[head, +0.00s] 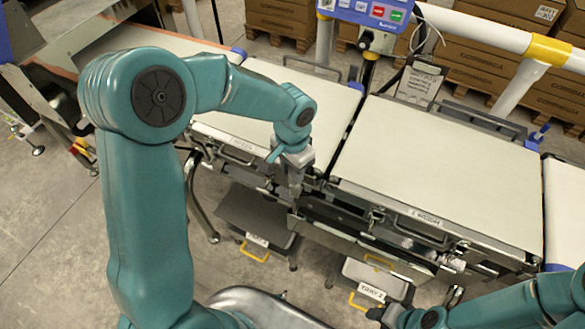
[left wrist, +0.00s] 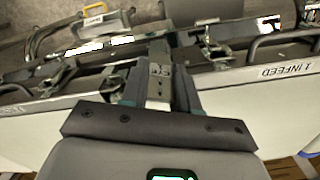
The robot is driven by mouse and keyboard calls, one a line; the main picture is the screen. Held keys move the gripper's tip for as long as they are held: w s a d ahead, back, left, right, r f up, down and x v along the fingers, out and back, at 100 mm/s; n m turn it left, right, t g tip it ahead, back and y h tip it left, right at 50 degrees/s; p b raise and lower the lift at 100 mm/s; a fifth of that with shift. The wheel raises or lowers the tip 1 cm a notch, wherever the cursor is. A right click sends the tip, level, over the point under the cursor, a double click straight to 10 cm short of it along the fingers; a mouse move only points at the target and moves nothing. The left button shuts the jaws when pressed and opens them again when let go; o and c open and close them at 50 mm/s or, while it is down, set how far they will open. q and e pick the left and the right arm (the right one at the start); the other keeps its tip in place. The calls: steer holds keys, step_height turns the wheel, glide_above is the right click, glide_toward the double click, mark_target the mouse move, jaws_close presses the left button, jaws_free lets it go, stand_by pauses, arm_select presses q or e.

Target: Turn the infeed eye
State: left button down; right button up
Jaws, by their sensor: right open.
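My left gripper (head: 291,180) points down at the front edge of the infeed belt (head: 262,100), near the gap to the wider belt. In the left wrist view, a grey bracket with small holes (left wrist: 158,88) stands between the dark fingers of my left gripper (left wrist: 159,82). It may belong to the infeed eye. The fingers lie close along both its sides, but I cannot tell whether they press on it. The eye itself is not clear in the head view, where the gripper and arm cover this spot. My right gripper (head: 388,317) is open, low at the bottom edge.
The wider belt (head: 440,170) lies to the right, with a front rail and handles below. Trays with yellow handles (head: 258,252) sit underneath. A blue control panel (head: 365,12) stands behind the belts. Cartons on pallets (head: 500,75) are at the back. Open floor lies at left.

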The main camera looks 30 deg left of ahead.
arm_select(q)
steer(key=shift+f+b, duration=0.15)
steer(key=shift+b, duration=0.25)
steer(key=n+b, duration=0.2)
steer(key=shift+d+n, duration=0.15)
steer(key=shift+n, duration=0.15)
steer(key=shift+n+b, duration=0.4)
steer(key=shift+n, duration=0.4)
steer(key=shift+r, duration=0.25)
steer(key=c, duration=0.8)
jaws_free()
steer(key=shift+c, duration=0.2)
step_height(320, 180, up, 16)
steer(key=p, duration=0.1)
steer(key=shift+r, duration=0.15)
steer(key=shift+s, duration=0.1)
